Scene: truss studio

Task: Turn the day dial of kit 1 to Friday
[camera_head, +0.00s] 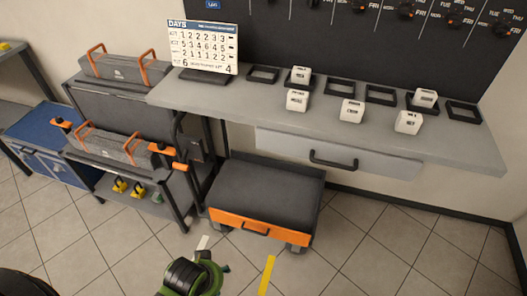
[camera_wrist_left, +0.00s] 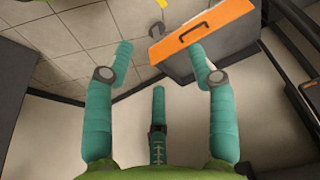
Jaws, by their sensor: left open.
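A row of round day dials, such as one dial (camera_head: 406,11), sits along the top right of the dark wall board (camera_head: 270,45). Day letters such as FRI and THU are printed around the dials. The board's top is cut off, and I cannot tell which dial belongs to kit 1 or where its pointer stands. My left gripper (camera_wrist_left: 160,62) is open and empty in the left wrist view, its teal fingers spread over the floor. In the head view a green-and-black part of my arm is low at the bottom, far from the dials. My right gripper is not in view.
A grey wall shelf (camera_head: 462,150) below the board carries white cubes (camera_head: 352,110), black frames (camera_head: 263,74) and a calendar (camera_head: 203,46). Below stands a cart with an orange front (camera_head: 252,224). A rack with toolboxes (camera_head: 118,68) stands left. The tiled floor (camera_head: 400,255) is clear at right.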

